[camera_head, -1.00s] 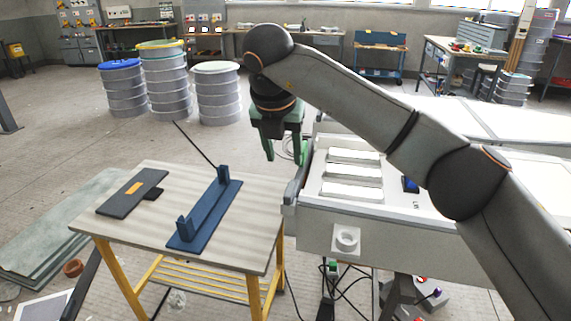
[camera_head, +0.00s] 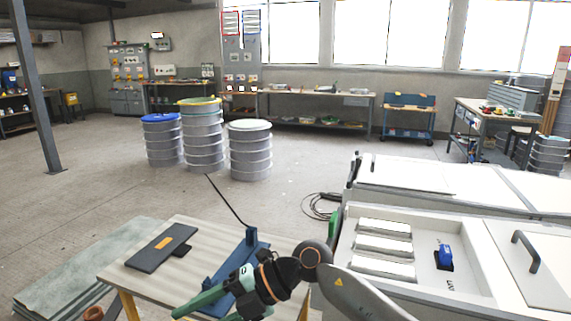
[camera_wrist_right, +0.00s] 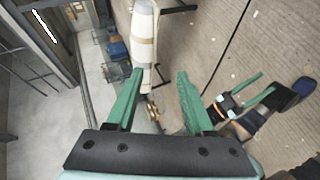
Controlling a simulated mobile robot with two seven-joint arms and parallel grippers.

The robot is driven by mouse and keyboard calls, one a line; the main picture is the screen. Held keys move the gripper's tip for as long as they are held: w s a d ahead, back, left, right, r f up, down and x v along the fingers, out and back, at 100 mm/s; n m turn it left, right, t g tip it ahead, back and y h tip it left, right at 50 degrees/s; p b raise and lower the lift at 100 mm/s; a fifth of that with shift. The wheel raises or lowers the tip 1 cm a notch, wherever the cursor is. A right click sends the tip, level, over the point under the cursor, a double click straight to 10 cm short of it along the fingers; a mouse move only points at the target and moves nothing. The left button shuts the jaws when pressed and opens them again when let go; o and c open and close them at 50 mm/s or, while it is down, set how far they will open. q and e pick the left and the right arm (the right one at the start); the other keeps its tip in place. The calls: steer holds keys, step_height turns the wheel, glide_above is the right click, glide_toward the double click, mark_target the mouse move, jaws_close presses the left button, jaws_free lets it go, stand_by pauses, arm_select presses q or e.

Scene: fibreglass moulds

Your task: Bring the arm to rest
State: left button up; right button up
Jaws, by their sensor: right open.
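My right arm comes in from the right in the head view and reaches low over the wooden table (camera_head: 140,262). Its right gripper (camera_head: 208,308) has green fingers pointing left, close to the bottom edge of the picture. In the right wrist view the gripper's two green fingers (camera_wrist_right: 160,92) stand wide apart with nothing held between them. Another green-fingered gripper, seemingly my left one (camera_wrist_right: 254,92), shows at the right of the wrist view; its fingers are too small to judge. My left arm does not show in the head view.
A blue stand (camera_head: 250,248) is partly behind my right gripper. A dark plate (camera_head: 160,248) with an orange block lies on the table. A white mould unit (camera_head: 465,245) stands at right.

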steer(key=w+d+m+t+y+p, duration=0.3)
steer(key=d+m+t+y, duration=0.4)
steer(key=m+t, duration=0.9)
steer(key=d+f+m+t+h, duration=0.4)
steer(key=d+f+m+h, duration=0.6)
steer(key=d+m, duration=0.1)
steer(key=s+d+f+m+g+h+p, duration=0.1)
steer(key=s+d+f+m+g+h, duration=0.2)
steer(key=s+d+f, duration=0.3)
steer(key=s+d+f+m+g+h+p, duration=0.1)
steer(key=s+d+f+m+g+h, duration=0.3)
steer(key=s+d+f, duration=0.3)
steer(key=s+f, duration=0.5)
steer(key=s, duration=0.1)
steer(key=shift+s+g, duration=0.15)
steer(key=shift+g, duration=0.25)
